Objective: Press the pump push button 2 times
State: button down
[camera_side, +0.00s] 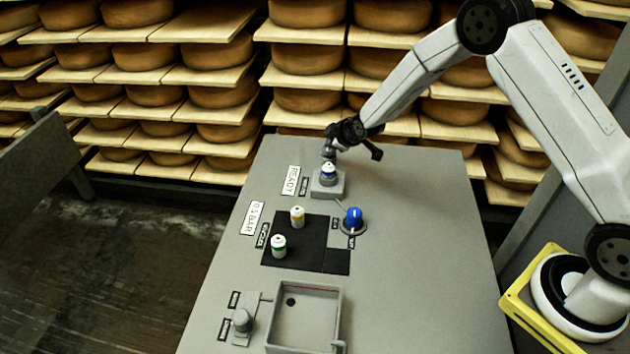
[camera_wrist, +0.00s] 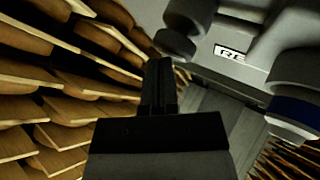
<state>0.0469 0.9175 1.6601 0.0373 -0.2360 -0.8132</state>
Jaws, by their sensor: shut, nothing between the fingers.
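My gripper (camera_wrist: 160,72) shows in the wrist view with its dark fingers together and nothing between them. In the side view my dark wrist (camera_side: 350,131) is at the far end of the grey table, just above a vial with a blue band (camera_side: 328,171) on a grey block (camera_side: 329,187). The blue-banded vial shows large at right in the wrist view (camera_wrist: 295,110). A grey round knob or button (camera_side: 242,321) sits on a small fixture at the front left. The labels there are too small to read, so I cannot tell whether it is the pump push button.
A yellow-banded vial (camera_side: 297,215) and a green-banded vial (camera_side: 278,245) stand at a black pad (camera_side: 325,258). A blue knob (camera_side: 353,218) is beside it. An open grey tray (camera_side: 340,310) is at the front. Cheese shelves (camera_side: 220,55) stand behind. The table's right side is clear.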

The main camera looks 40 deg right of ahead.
jog(key=shift+f, duration=0.55)
dwell(0.6)
jog(key=shift+r, duration=1.3)
jog(key=shift+r, duration=0.15)
jog(key=shift+r, duration=2.35)
jog(key=shift+s, duration=0.1)
